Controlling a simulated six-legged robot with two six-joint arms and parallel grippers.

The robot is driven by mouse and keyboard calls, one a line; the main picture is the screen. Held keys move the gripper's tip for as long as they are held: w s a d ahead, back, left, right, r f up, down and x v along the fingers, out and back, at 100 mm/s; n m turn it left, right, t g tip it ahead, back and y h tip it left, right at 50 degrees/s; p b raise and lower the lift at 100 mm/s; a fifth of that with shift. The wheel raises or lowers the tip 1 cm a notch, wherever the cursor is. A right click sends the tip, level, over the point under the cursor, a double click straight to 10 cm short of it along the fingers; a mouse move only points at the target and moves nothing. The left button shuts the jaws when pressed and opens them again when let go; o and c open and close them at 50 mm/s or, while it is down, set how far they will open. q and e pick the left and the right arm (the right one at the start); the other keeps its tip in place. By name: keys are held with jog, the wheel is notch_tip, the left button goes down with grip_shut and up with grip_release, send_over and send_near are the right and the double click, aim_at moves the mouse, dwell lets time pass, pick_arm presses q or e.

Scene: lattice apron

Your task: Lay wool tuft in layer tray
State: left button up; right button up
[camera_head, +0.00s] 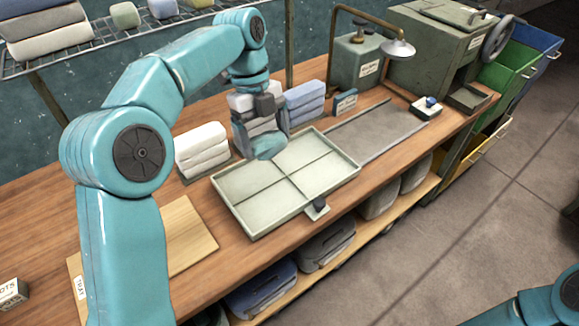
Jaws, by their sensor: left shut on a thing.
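The layer tray (255,208) is a shallow pale green tray on the wooden bench. Thin dividers split its floor into compartments, and the visible floor is bare. My left gripper (262,136) points down at the tray's far left edge, shut on a rounded grey-teal lump (268,148), which looks like the wool tuft. The fingers hide part of the lump. It appears above the far left compartment; I cannot tell whether it touches the tray. My right arm shows only at the bottom right corner, and its gripper is out of view.
Folded white (202,148) and blue (305,100) stacks stand behind the tray. A grey mat (380,130) lies to its right, with a lamp (397,48) and green machine (435,50) behind. A wooden board (190,235) lies left. A small dark-knobbed latch (318,207) sits at the tray's front.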

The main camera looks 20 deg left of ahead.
pick_arm(q)
notch_tip(320, 180, down, 15)
jog(key=shift+f, duration=0.1)
notch_tip(320, 180, down, 5)
jog(key=shift+r, duration=0.2)
